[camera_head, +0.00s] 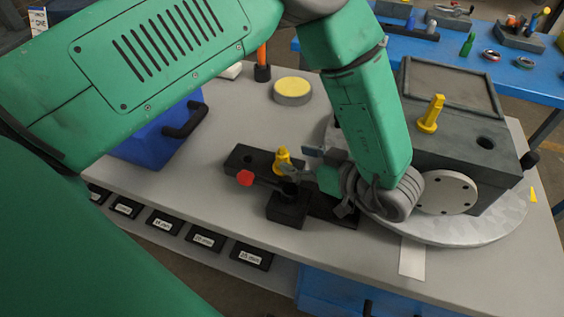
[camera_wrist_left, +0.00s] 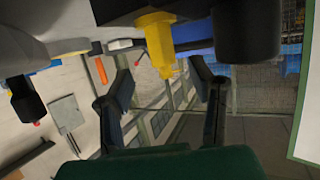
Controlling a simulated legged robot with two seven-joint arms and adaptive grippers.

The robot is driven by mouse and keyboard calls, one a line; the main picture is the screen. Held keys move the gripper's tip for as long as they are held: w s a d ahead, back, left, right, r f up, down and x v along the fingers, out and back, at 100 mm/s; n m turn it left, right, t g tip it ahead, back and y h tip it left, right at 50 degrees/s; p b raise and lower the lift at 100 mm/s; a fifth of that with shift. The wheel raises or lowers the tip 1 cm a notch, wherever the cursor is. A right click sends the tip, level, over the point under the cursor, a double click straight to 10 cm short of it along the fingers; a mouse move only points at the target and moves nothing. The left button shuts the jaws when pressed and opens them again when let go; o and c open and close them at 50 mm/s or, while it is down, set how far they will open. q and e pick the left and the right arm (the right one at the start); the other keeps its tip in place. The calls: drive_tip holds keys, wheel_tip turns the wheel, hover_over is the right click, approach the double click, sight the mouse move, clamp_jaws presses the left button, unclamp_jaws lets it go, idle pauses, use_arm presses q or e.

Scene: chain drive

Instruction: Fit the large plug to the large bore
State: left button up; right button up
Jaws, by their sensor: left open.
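A yellow plug (camera_head: 282,158) stands upright in a black block (camera_head: 250,160) on the table. It also shows in the left wrist view (camera_wrist_left: 158,42), where the picture is upside down. My left gripper (camera_head: 298,164) is open beside it, coming from the right, with its fingers (camera_wrist_left: 158,64) apart and the plug seen between them; I cannot tell whether they touch it. A second yellow plug (camera_head: 431,113) stands upright on top of the grey housing (camera_head: 455,155). An open dark bore (camera_head: 486,142) is to its right. Which plug is the large one is not clear. My right gripper is out of view.
A red knob (camera_head: 245,178) on a rod and a black block (camera_head: 287,208) sit close to the gripper. The housing stands on a round plate (camera_head: 490,225). A yellow-topped disc (camera_head: 293,90) and a blue case (camera_head: 150,140) are farther left. Labelled trays (camera_head: 205,238) line the front edge.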

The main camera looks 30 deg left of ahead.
sight(287, 158)
use_arm(q)
drive_tip(key=shift+x, duration=2.4)
drive_tip(key=shift+s, duration=0.15)
clamp_jaws()
